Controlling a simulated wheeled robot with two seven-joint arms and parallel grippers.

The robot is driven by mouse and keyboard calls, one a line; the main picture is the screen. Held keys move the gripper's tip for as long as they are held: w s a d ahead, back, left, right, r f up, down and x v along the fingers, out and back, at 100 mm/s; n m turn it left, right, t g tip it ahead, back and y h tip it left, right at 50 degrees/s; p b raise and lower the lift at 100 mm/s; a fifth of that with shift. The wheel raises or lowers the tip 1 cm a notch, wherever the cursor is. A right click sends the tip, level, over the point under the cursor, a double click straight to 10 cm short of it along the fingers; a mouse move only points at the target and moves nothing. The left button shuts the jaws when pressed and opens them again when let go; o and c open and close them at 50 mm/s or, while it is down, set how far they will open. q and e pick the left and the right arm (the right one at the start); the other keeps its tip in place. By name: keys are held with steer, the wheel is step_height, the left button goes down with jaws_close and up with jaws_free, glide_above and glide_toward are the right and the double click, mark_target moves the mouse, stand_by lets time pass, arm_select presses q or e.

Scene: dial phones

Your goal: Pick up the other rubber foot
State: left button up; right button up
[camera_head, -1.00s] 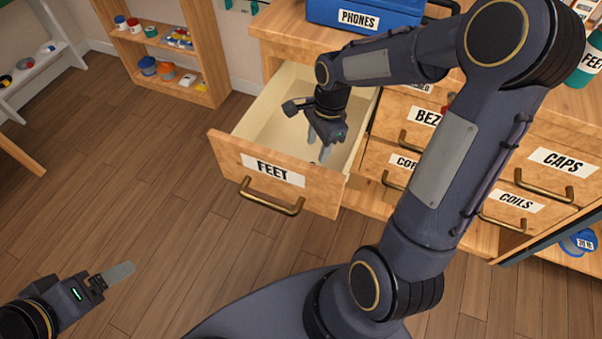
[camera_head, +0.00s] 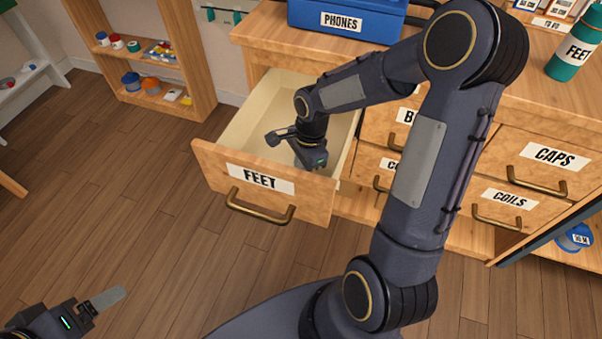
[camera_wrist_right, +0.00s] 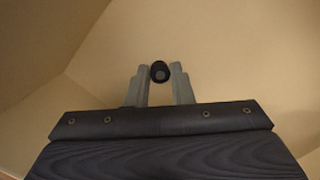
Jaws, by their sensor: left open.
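The rubber foot (camera_wrist_right: 160,72) is a small, dark, round piece. In the right wrist view it sits between the fingertips of my right gripper (camera_wrist_right: 160,78), against the pale drawer floor. The fingers are apart on either side of it; whether they touch it I cannot tell. In the head view my right gripper is down inside the open FEET drawer (camera_head: 212,166), its fingertips hidden behind the drawer front. The foot is hidden there too. My left gripper (camera_head: 106,301) is open and empty at the lower left, over the floor, partly cut off by the frame.
The drawer walls stand close around my right gripper. A blue PHONES box (camera_head: 345,27) and a green bottle (camera_head: 573,52) stand on the cabinet top. Closed drawers, including CAPS (camera_head: 548,172), are to the right. The wooden floor at left is clear.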

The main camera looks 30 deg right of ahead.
jaws_close()
